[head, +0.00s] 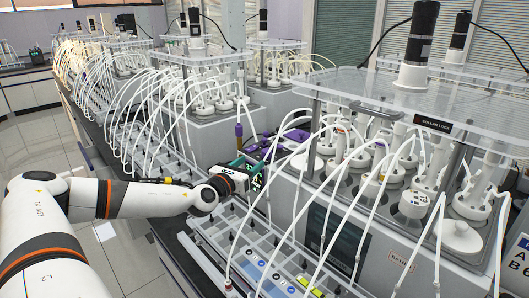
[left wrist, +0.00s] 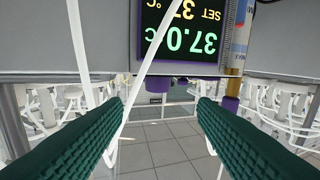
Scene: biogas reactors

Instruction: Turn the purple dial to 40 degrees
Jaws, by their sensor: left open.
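A display with a purple frame (left wrist: 182,30) reads 37.0 °C, with a SET line, upside down in the left wrist view. A purple knob-like part (left wrist: 159,85), which looks like the dial, shows just under it, between and beyond my fingertips. My left gripper (left wrist: 160,102) has its two green fingers wide apart with nothing between them. In the head view the left gripper (head: 247,174) is beside the purple unit (head: 290,139) at the near reactor bath. The dial cannot be made out in the head view. My right gripper is not seen.
White tubes (head: 274,185) arch close around the left gripper, and one crosses the left wrist view (left wrist: 136,92). A clear rack (head: 200,243) and a reactor bath (head: 392,228) lie to the right of the arm.

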